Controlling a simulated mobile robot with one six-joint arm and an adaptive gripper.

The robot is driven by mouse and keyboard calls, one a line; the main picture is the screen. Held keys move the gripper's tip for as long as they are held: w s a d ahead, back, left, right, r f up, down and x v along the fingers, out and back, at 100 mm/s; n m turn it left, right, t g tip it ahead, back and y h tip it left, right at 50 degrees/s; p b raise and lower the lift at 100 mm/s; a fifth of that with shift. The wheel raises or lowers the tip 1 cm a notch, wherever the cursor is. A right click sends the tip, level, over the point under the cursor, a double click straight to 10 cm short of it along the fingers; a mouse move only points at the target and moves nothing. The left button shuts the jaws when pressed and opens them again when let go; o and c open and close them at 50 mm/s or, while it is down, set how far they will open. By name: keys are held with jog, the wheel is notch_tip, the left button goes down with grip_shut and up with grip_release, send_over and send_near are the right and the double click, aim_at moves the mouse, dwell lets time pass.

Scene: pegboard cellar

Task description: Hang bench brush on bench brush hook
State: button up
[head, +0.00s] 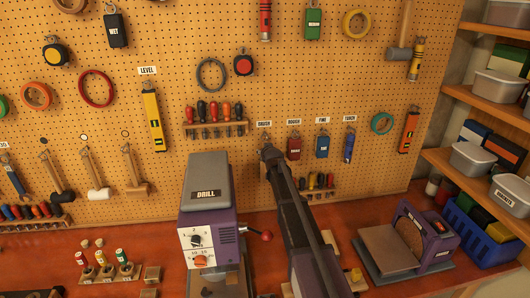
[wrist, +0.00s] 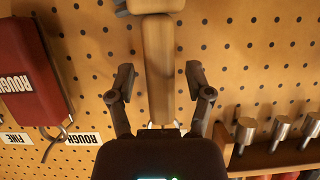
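The bench brush (wrist: 159,70) is in the wrist view, its pale wooden handle running down the middle and its wider head at the top edge. It lies against the pegboard, and a small bright metal piece shows at the handle's lower end. My gripper (wrist: 159,82) is open, with one finger on each side of the handle and a visible gap on both sides. In the head view my gripper (head: 268,150) is at the pegboard just below the brush label (head: 264,124). My arm hides the brush hook and most of the brush there.
A red block (head: 293,147) marked rough hangs close to the right of my gripper; it also shows in the wrist view (wrist: 25,65). A blue block (head: 322,146) and torch (head: 348,147) hang beyond. A screwdriver rack (head: 215,130) is to the left. The drill (head: 208,195) stands below.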

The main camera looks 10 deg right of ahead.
dwell(0.3)
jog(key=p+v, duration=0.5)
jog(key=v, duration=0.8)
jog(key=shift+s+r+p, duration=0.25)
jog(key=shift+r+p, duration=0.05)
jog(key=shift+r, duration=0.1)
jog(key=shift+a, duration=0.15)
jog(key=s+f+g, duration=0.3)
jog(key=s+g, duration=0.1)
jog(key=s, duration=0.7)
jog(key=s+f+g, duration=0.4)
jog(key=s+g, duration=0.1)
jog(key=s, duration=0.6)
jog(key=s+f+g, duration=0.4)
jog(key=s, duration=0.7)
jog(key=shift+f+g, duration=0.25)
jog(key=shift+g, duration=0.05)
